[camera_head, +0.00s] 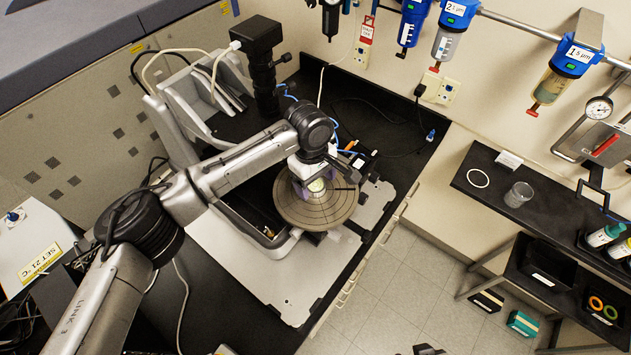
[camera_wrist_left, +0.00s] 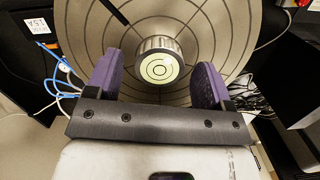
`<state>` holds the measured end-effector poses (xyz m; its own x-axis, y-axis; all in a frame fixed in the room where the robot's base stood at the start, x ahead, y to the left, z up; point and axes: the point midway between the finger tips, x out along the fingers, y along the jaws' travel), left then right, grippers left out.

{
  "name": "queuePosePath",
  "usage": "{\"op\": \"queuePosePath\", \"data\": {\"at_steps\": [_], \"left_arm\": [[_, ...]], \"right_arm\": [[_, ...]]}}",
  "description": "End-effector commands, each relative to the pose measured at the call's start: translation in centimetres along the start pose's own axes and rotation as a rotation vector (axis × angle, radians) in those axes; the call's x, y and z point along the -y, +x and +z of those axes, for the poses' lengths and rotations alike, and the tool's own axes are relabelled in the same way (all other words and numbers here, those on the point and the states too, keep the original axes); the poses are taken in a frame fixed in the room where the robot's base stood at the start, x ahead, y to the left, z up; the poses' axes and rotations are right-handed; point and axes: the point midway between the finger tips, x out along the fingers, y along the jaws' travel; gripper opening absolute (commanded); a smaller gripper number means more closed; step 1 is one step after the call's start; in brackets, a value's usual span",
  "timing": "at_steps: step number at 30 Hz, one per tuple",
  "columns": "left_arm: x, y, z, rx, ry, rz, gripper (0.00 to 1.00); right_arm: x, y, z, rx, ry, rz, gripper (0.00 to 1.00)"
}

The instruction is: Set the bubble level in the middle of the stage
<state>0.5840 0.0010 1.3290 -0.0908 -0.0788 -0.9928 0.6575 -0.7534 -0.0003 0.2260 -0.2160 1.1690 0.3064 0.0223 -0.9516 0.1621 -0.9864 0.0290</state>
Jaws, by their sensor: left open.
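The bubble level (camera_wrist_left: 158,68) is a short round piece with a knurled metal side and a pale green face with dark rings. It stands on the round grey stage (camera_head: 318,216), which has ring and spoke lines and also fills the back of the left wrist view (camera_wrist_left: 240,30). In the head view the level (camera_head: 316,185) appears near the stage's middle; exact centring cannot be told. My left gripper (camera_wrist_left: 155,85) is open, with one purple finger on each side of the level and visible gaps between. Its wrist partly covers the stage in the head view.
The profiler's grey frame and black column (camera_head: 262,75) stand behind and left of the stage. A dark bar (camera_wrist_left: 113,12) reaches over the stage. Cables (camera_wrist_left: 55,65) lie beside it. A black side shelf (camera_head: 540,215) with a glass (camera_head: 518,195) stands right, across an open floor gap.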

Motion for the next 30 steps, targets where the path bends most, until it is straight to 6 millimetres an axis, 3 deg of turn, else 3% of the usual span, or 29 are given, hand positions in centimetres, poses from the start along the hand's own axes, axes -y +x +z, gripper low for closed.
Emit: {"op": "queuePosePath", "data": {"at_steps": [12, 18, 30], "left_arm": [[-0.1, -7.3, 0.0, -0.001, 0.0, 0.003, 0.75], [-0.1, -10.0, 0.0, 0.0, -0.001, 0.001, 0.75], [0.0, -11.6, 0.0, 0.0, 0.0, 0.0, 0.75]], "right_arm": [[0.0, 2.4, 0.8, 0.001, -0.004, 0.003, 0.59], [-0.2, 3.0, 1.0, 0.002, -0.01, 0.008, 0.59], [-0.1, 3.2, 1.1, 0.002, -0.008, 0.006, 0.59]]}}
